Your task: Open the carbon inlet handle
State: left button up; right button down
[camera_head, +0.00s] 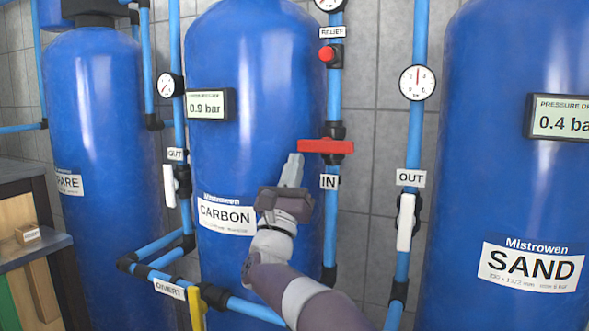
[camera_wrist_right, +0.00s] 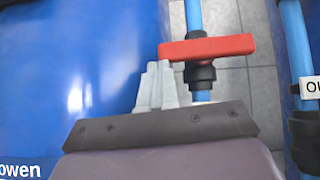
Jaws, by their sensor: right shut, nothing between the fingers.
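The carbon inlet handle is a red lever (camera_head: 326,146) on the blue pipe with the IN label (camera_head: 329,182), right of the CARBON tank (camera_head: 257,100). The lever lies crosswise to the pipe. My right gripper (camera_head: 294,160) is shut and empty, just below and left of the lever's left end. In the right wrist view the red lever (camera_wrist_right: 208,48) is just beyond the closed fingertips (camera_wrist_right: 158,68), its left end close to them. Whether they touch I cannot tell. My left gripper is not in view.
A red relief knob (camera_head: 327,54) sits higher on the same pipe. A gauge (camera_head: 417,82), an OUT pipe with a white handle (camera_head: 405,222) and the SAND tank (camera_head: 500,190) stand to the right. A yellow handle (camera_head: 196,308) is at the lower left.

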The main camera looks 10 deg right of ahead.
jog(key=w+f+b+v, duration=0.1)
jog(key=b+v, duration=0.3)
jog(key=v, duration=0.9)
jog(key=shift+w+d+f, duration=0.4)
jog(key=shift+w+f, duration=0.05)
